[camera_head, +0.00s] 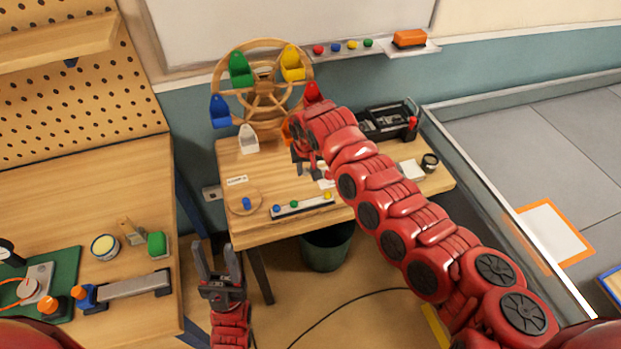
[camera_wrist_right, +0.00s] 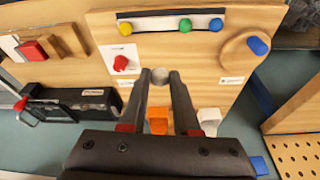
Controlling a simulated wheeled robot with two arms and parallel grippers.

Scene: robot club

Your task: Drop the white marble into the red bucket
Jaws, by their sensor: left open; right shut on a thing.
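The white marble (camera_wrist_right: 160,75), greyish in the right wrist view, sits between the fingertips of my right gripper (camera_wrist_right: 160,77), which is shut on it. In the head view my right gripper (camera_head: 308,172) is over the table in front of the wheel, and I cannot make out the marble there. The red bucket (camera_head: 312,92) hangs on the right side of the wooden wheel (camera_head: 262,85), partly hidden behind my right arm. It is farther back than the right gripper. My left gripper (camera_head: 217,262) is open and empty, in front of the table's left side.
Green (camera_head: 240,70), yellow (camera_head: 292,64), blue (camera_head: 220,111), white (camera_head: 248,139) and orange (camera_wrist_right: 157,120) buckets also hang on the wheel. A strip with coloured marbles (camera_head: 302,207) lies along the front edge. A black tool case (camera_head: 385,122) stands at the back right.

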